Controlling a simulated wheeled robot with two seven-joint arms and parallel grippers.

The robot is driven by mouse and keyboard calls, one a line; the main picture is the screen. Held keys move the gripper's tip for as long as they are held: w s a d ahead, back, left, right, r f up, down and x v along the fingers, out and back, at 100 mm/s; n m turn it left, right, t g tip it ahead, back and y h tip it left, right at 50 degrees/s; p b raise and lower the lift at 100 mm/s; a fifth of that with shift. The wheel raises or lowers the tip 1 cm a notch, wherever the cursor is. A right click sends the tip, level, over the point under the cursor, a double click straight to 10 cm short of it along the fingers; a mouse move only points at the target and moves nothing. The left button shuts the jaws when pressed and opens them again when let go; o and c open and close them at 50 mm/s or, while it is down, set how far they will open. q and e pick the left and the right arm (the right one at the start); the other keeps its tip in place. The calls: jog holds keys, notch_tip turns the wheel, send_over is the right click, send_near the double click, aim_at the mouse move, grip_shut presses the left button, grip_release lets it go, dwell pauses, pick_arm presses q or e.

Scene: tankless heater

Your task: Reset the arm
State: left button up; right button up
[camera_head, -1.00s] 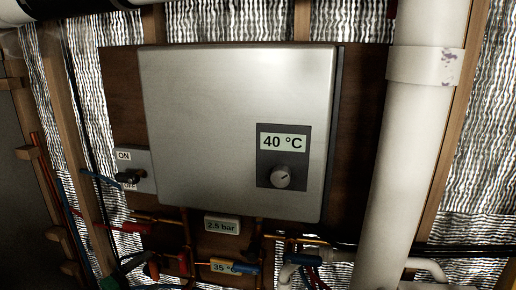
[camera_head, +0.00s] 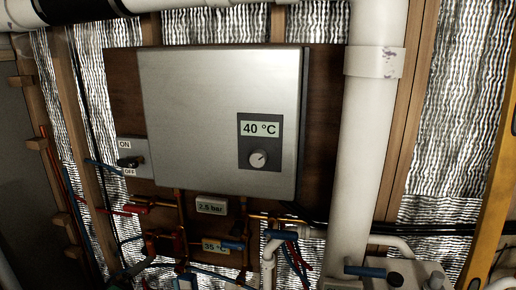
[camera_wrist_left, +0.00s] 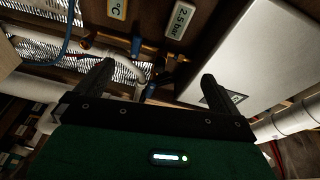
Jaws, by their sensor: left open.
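My left gripper (camera_wrist_left: 152,88) shows in the left wrist view, with its two dark fingers wide apart and nothing between them. The grey heater box (camera_wrist_left: 252,50) lies beyond its right finger, and pipes and valves lie beyond the gap. Neither gripper shows in the head view. There the heater box (camera_head: 205,120) hangs on a brown board, with a 40 °C display (camera_head: 260,129) and a round knob (camera_head: 257,159). An ON/OFF switch (camera_head: 131,161) sits at its left side. My right gripper is in neither view.
A thick white pipe (camera_head: 361,150) runs vertically right of the heater. Below the heater are a 2.5 bar gauge (camera_head: 211,207), a 35 °C display (camera_head: 214,246), and red-handled (camera_head: 128,208) and blue-handled valves. A yellow upright (camera_head: 497,190) stands at the far right.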

pick_arm(q)
jog(key=s+d+f+n+g+y, duration=0.25)
jog(key=s+f+n+g, duration=0.35)
jog(key=s, duration=0.5)
jog(key=s+d+f+n+g+y, duration=0.1)
jog(key=s+f+n+g+y, duration=0.2)
jog(key=s+n, duration=0.6)
jog(key=s+d+f+n+g+y, duration=0.25)
jog(key=s+f+n, duration=0.25)
jog(key=s, duration=0.8)
notch_tip(320, 180, down, 37)
jog(key=s+g+b, duration=0.1)
jog(key=g+b, duration=0.1)
jog(key=b, duration=0.4)
jog(key=s+a+f+b, duration=0.2)
jog(key=s+f, duration=0.7)
jog(key=f, duration=0.3)
jog(key=s+a+f+g+b, duration=0.1)
jog(key=s+a+f+b, duration=0.1)
jog(key=s+f, duration=0.8)
notch_tip(320, 180, down, 2)
jog(key=shift+f+m, duration=0.1)
jog(key=shift+m, duration=0.2)
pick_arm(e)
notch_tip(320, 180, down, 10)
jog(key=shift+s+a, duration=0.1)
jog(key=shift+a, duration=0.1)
